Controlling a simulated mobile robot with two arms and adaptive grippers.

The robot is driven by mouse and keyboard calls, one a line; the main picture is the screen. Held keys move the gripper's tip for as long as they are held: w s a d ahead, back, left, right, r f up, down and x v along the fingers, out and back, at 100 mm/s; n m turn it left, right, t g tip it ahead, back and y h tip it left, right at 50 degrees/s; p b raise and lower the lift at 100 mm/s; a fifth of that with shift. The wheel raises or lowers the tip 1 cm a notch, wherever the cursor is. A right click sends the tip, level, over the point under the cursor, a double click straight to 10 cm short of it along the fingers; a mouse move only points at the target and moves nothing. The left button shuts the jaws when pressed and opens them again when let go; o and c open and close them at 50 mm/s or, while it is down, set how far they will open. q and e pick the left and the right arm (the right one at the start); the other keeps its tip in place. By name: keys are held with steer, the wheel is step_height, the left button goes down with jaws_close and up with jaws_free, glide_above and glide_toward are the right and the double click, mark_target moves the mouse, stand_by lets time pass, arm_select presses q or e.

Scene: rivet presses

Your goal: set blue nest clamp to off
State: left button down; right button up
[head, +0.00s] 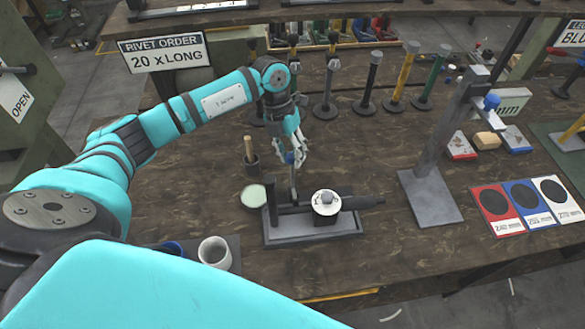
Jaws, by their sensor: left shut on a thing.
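A grey fixture with a flat base plate (312,232) stands on the brown workbench. It carries a dark horizontal bar and a round pale disc (326,199) with a small dark knob on top. A thin grey upright lever (293,186) rises at the fixture's back left. My left gripper (293,168) comes down from above and is shut on the top of this lever, which looks near upright. Its fingers hide the lever's upper end. My right gripper is not in view.
A pale green round dish (254,196) and a dark cup with a wooden handle (250,158) stand close left. A white cup (215,252) is in front. A grey stand (432,190) rises right, beside red, blue and white size cards (497,211). Several upright posts line the back.

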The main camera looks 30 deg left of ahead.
arm_select(q)
steer(key=w+a+f+b, duration=0.4)
steer(key=w+a+b, duration=0.1)
steer(key=b, duration=0.3)
steer(key=shift+w+g+h, duration=0.4)
steer(key=shift+w, duration=0.1)
steer(key=shift+f, duration=0.15)
